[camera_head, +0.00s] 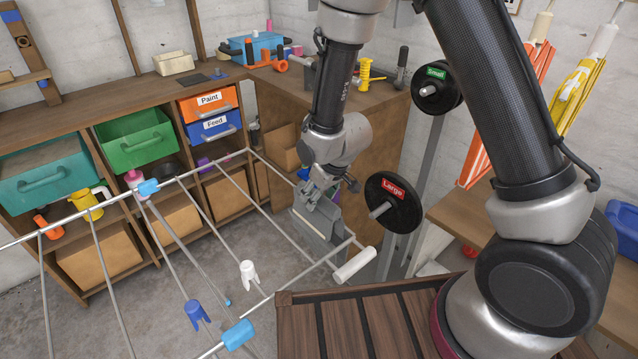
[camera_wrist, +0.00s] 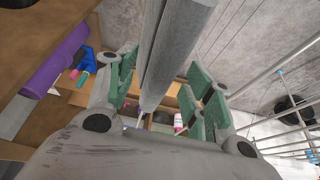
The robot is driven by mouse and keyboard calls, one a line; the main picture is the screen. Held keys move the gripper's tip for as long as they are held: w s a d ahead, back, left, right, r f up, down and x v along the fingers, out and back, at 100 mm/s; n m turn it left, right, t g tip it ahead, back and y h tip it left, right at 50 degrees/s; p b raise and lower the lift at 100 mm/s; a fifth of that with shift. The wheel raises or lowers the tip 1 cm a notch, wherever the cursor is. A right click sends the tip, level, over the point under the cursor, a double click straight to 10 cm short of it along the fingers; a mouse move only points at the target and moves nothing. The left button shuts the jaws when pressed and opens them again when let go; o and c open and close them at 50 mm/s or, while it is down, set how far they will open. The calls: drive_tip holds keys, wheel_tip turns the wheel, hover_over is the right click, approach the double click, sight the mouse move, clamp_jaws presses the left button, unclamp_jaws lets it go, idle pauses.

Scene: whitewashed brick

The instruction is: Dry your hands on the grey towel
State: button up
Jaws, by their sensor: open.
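The grey towel (camera_head: 315,228) hangs over a bar at the far right end of the drying rack (camera_head: 215,215). My gripper (camera_head: 325,188) is right at the towel's upper part, pointing down. In the wrist view, the towel (camera_wrist: 177,48) runs as a long grey fold between the two green-padded fingers of my gripper (camera_wrist: 162,75). The fingers are spread, with a gap on the right side. Whether the left finger touches the cloth I cannot tell. The towel's lower end is partly hidden in the wrist view.
Blue and white clips (camera_head: 238,334) sit on the rack's rods. A wooden shelf unit with a green bin (camera_head: 135,140) stands behind. A black weight marked Large (camera_head: 393,203) is close on the right. A slatted wooden surface (camera_head: 365,325) lies in front.

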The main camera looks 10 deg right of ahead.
drive_tip(key=shift+f, duration=0.15)
clamp_jaws()
idle(2.1)
